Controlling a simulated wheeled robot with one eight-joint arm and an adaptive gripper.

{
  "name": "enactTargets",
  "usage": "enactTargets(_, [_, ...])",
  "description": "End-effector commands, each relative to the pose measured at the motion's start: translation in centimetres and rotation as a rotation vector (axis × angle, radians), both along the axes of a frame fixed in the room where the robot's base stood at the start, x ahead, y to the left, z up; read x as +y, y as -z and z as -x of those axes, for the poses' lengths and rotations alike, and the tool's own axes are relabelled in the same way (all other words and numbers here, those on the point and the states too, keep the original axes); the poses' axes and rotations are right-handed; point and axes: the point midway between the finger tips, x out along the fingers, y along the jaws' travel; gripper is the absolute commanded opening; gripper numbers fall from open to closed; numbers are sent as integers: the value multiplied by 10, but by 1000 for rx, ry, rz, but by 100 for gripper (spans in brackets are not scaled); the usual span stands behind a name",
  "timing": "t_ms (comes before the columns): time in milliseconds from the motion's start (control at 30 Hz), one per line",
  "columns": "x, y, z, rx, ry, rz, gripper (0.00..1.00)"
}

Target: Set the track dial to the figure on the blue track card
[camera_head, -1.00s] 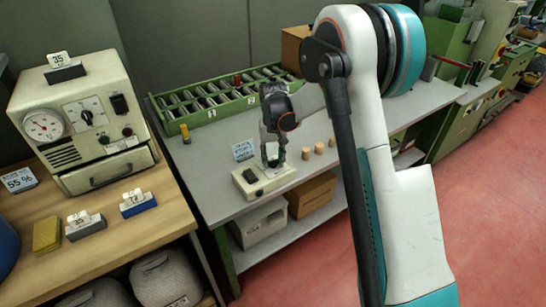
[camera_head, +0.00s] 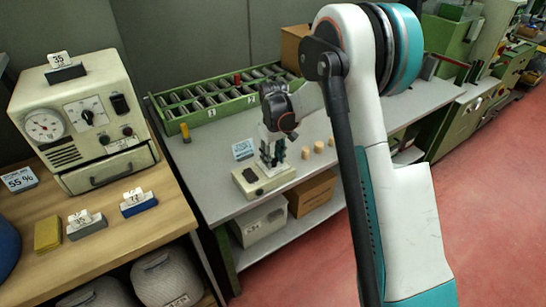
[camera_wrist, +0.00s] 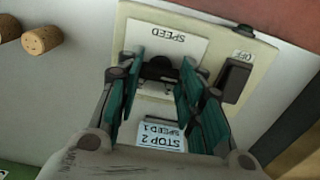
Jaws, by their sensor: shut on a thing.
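My gripper (camera_head: 273,162) is over a small cream control box (camera_head: 250,188) on the grey bench. In the wrist view its green-padded fingers (camera_wrist: 160,80) stand either side of a dark knob (camera_wrist: 158,70) on the plate marked SPEED, and are shut on it. The fingers partly hide the knob, so its setting cannot be read. A blue holder with a white card (camera_head: 138,203) stands on the wooden table; its figure is too small to read surely. The cream cabinet (camera_head: 85,160) has a round gauge (camera_head: 45,126) and a dial with a black knob (camera_head: 88,117).
A dark switch (camera_wrist: 234,78) marked OFF sits beside the knob. A small sign (camera_head: 243,149) reads STOP 2 SPEED 1 in the wrist view (camera_wrist: 160,137). Corks (camera_head: 318,147) stand right of my gripper. A green rack (camera_head: 188,122) is behind. Other card holders stand left.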

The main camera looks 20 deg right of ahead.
Motion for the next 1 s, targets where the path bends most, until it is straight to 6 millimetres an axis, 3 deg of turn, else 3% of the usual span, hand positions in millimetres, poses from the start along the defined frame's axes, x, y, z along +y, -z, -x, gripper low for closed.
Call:
enactTargets(233, [0, 0, 0, 0, -1, 0, 11])
enactTargets(267, [0, 0, 0, 0, -1, 0, 37])
enactTargets(333, [0, 0, 0, 0, -1, 0, 53])
enactTargets(367, [0, 0, 0, 0, 0, 0, 55])
enactTargets(767, [0, -5, 0, 0, 0, 0, 55])
enactTargets(1000, [0, -42, 0, 0, 0, 0, 55])
